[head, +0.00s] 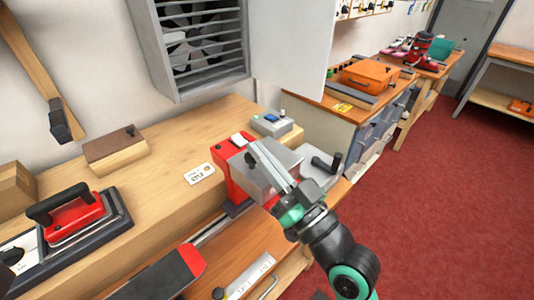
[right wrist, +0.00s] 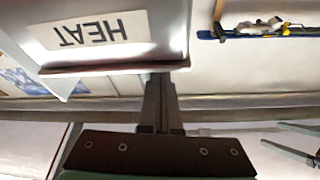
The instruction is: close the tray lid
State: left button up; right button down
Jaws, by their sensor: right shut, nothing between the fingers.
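A red machine with a grey metal box-like part (head: 262,182) stands at the bench's front edge in the head view; this part looks like the tray, but I cannot clearly make out its lid or how far it is open. My right gripper (head: 257,150) reaches over it from the lower right, with its fingers shut and empty, and hides part of it. In the right wrist view the shut fingers (right wrist: 160,82) are close to the edge of a pale panel marked HEAT (right wrist: 95,30); I cannot tell if they touch. My left gripper is not in view.
A grey plate with a black handle (head: 326,164) is just right of the gripper. A small grey control box (head: 272,124) stands behind. A red iron (head: 75,217) and a wooden block (head: 114,148) are on the left. The bench between is mostly clear.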

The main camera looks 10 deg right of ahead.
jog(key=shift+s+a+f, duration=0.1)
jog(key=shift+a+f, duration=0.1)
jog(key=shift+f, duration=0.35)
notch_tip(320, 180, up, 5)
jog(key=p, duration=0.4)
jog(key=shift+s+a, duration=0.1)
jog(key=b+v, duration=0.1)
jog(key=v, duration=0.9)
jog(key=shift+d+f, duration=0.4)
jog(key=shift+f, duration=0.1)
